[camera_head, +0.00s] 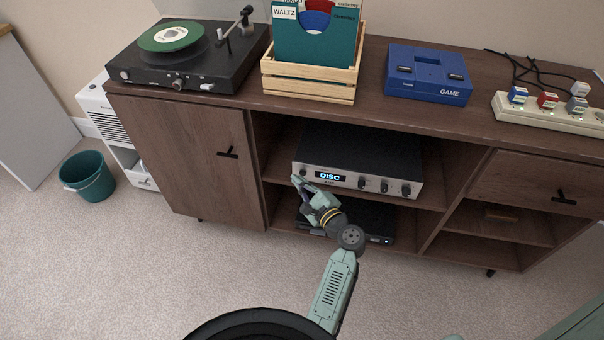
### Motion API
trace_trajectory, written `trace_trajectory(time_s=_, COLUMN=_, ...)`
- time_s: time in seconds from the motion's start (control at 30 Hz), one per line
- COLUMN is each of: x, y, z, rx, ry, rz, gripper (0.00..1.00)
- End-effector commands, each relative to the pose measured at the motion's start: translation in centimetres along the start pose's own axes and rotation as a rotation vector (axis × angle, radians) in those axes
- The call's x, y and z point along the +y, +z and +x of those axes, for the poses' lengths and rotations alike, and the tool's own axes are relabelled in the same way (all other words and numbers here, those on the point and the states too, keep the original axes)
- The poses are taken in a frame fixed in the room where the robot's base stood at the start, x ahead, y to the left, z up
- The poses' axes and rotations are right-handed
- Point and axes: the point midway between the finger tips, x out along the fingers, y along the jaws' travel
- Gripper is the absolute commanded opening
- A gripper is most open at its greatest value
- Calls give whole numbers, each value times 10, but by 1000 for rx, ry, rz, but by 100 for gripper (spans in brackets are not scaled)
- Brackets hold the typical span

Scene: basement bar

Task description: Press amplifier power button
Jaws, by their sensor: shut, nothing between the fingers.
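The amplifier (377,184) is a silver-fronted box with a dark top on the upper open shelf of the wooden cabinet. Its lit display reads DISC, with several dark knobs to the right. My gripper (297,180) is shut and empty, at the left end of the amplifier's front panel. Its tips are at or very close to the panel; I cannot tell whether they touch. A small round control (303,170) shows just above the fingertips, at the panel's left end. I cannot tell from its look whether it is the power button.
A black device (378,226) sits on the shelf below, partly behind my arm. The cabinet top (375,100) carries a turntable (185,55), a record crate (308,88), a blue game console (428,74) and a power strip (545,112). A teal bin (88,178) stands left on open carpet.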

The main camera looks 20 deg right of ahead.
Motion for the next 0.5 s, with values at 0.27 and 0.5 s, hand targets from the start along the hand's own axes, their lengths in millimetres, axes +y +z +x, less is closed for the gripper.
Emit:
trace_trajectory(time_s=0.27, x=7, y=8, z=-10, rx=0, ry=1, rz=4, gripper=0)
trace_trajectory(time_s=0.5, x=19, y=20, z=-27, rx=1, ry=1, rz=2, gripper=0)
